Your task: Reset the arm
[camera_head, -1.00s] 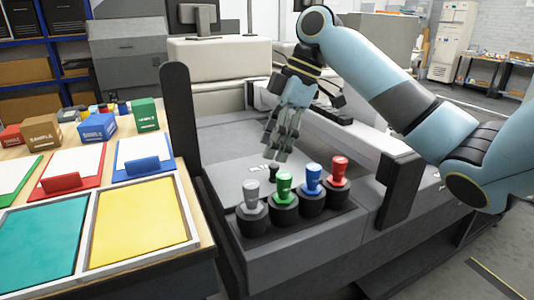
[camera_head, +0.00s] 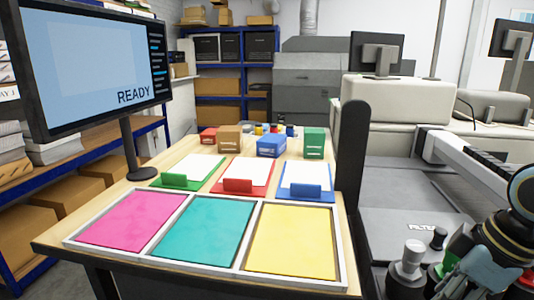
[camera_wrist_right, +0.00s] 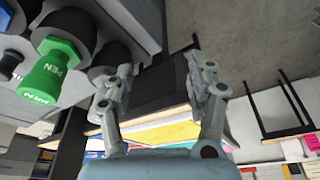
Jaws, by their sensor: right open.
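My right gripper (camera_head: 470,270) is at the lower right edge of the head view, partly cut off, beside the row of coloured-handled tools. In the right wrist view its two fingers (camera_wrist_right: 160,88) are apart with nothing held between them. A grey-handled tool (camera_head: 412,256) stands upright in a black holder left of the gripper. In the head view the gripper hides most of the other tools. My left gripper is in neither view.
A wooden table holds a white-framed tray (camera_head: 70,240) with pink, teal and yellow panels. Behind are paper boards and brown (camera_head: 229,138), blue (camera_head: 271,144) and green boxes (camera_head: 314,142). A monitor (camera_head: 90,65) reads READY. A dark upright post (camera_head: 350,150) separates table and machine.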

